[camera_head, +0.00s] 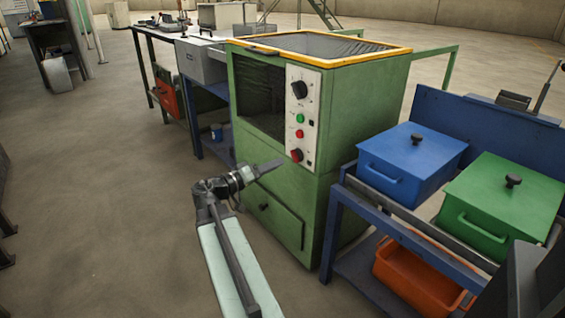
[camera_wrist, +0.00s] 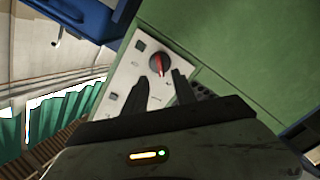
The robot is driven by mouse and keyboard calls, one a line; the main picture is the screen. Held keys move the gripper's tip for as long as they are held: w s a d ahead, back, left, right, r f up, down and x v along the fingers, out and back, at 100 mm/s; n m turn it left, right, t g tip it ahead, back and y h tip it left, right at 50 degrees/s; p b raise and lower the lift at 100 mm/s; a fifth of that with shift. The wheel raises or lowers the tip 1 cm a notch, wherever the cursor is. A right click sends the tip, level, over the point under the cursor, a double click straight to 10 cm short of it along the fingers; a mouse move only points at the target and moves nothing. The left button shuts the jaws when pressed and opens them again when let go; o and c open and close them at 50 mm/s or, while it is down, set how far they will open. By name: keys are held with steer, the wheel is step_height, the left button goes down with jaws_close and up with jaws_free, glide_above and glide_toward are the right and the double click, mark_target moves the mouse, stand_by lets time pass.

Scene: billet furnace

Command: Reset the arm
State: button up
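My gripper (camera_head: 270,166) is in front of the green furnace (camera_head: 345,150), low and left of its control panel (camera_head: 304,80). In the wrist view, the two dark fingers of my gripper (camera_wrist: 160,78) stand apart with a gap between them. A red knob (camera_wrist: 159,64) on the white panel shows beyond the fingertips. It looks like the lower red knob (camera_head: 296,155) in the head view. I see nothing held between the fingers. Whether the tips touch the panel cannot be told. My arm reaches forward from the bottom of the head view.
A blue lidded box (camera_head: 410,155) and a green lidded box (camera_head: 500,200) sit on a blue stand at right, above an orange bin (camera_head: 420,275). A workbench (camera_head: 165,40) stands behind the furnace at left. The floor (camera_head: 110,190) at left is open.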

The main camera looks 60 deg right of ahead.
steer(key=shift+a, duration=0.15)
stand_by(0.3)
steer(key=w+a+r+n+t+y+p, duration=0.25)
steer(key=w+a+t+p, duration=0.4)
steer(key=w+a, duration=0.75)
steer(key=s+a+f+n+y+p, duration=0.1)
steer(key=a+f+n+y+p, duration=0.35)
steer(key=a, duration=1.45)
steer(key=a+f+n+y+p, duration=0.1)
steer(key=a+f+n+y, duration=0.4)
steer(key=a+f+y, duration=0.9)
steer(key=a+r+h+p, duration=0.2)
steer(key=r+p, duration=1.7)
steer(key=r, duration=0.2)
steer(key=a+r+h+p, duration=0.1)
steer(key=a+r+p, duration=0.1)
steer(key=r+p, duration=1.7)
step_height(320, 180, up, 2)
steer(key=shift+r+n+g+h, duration=0.1)
steer(key=shift+n+g+h, duration=0.2)
steer(key=shift+g+h, duration=0.15)
